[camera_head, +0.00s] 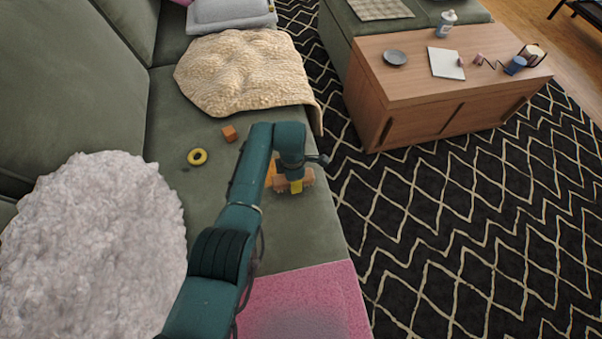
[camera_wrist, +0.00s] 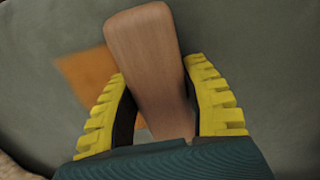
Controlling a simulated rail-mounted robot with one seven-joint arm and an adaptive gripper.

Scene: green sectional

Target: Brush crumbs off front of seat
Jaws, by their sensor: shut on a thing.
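My gripper (camera_head: 296,186) is over the front part of the green sofa seat (camera_head: 310,235), near its front edge. In the wrist view its yellow fingers (camera_wrist: 157,75) are shut on a wooden brush (camera_wrist: 150,45), one finger on each side. Part of the brush (camera_head: 307,176) shows beside the fingers in the head view. Its bristles are not clear, and I cannot tell whether it touches the seat. A flat orange piece (camera_wrist: 88,72) lies beside the brush; it also shows by my gripper (camera_head: 270,173). I cannot make out single crumbs.
An orange block (camera_head: 229,133) and a yellow ring (camera_head: 198,156) lie farther back on the seat. A cream throw (camera_head: 240,75), a fluffy white cushion (camera_head: 95,250) and a pink cloth (camera_head: 305,300) flank the bare seat. A wooden table (camera_head: 440,75) stands across the patterned rug (camera_head: 450,230).

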